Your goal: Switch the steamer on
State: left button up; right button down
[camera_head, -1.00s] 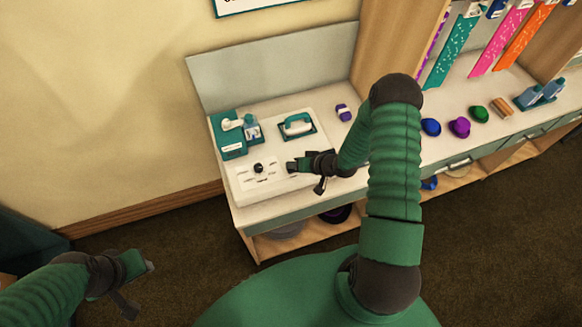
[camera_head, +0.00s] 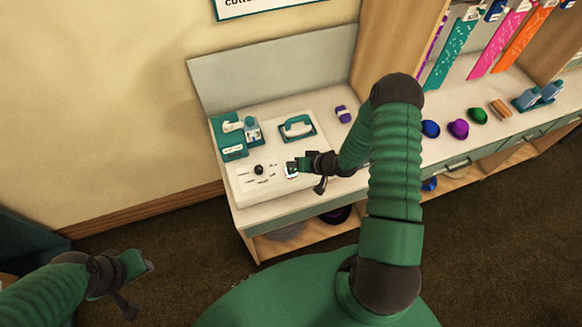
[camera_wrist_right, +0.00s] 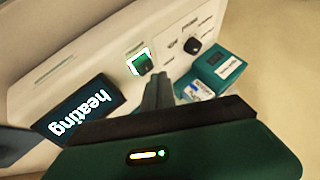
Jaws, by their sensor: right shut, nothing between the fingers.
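The steamer's white control panel (camera_head: 245,190) lies on the counter in the head view. Its rocker switch (camera_head: 291,171) has a bright white and green rim; it also shows lit in the right wrist view (camera_wrist_right: 142,62). A dark display (camera_wrist_right: 80,110) there reads "heating".
A teal box (camera_head: 230,140) with a bottle stands at the panel's back left. A teal-framed handled piece (camera_head: 298,126) lies behind the switch. A purple item (camera_head: 343,114) sits further right. Coloured objects (camera_head: 458,129) line the right counter. A wall panel rises behind.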

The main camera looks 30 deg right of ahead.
notch_tip(320, 180, up, 5)
jog(key=p, duration=0.4)
jog(key=shift+r, duration=0.1)
dwell(0.3)
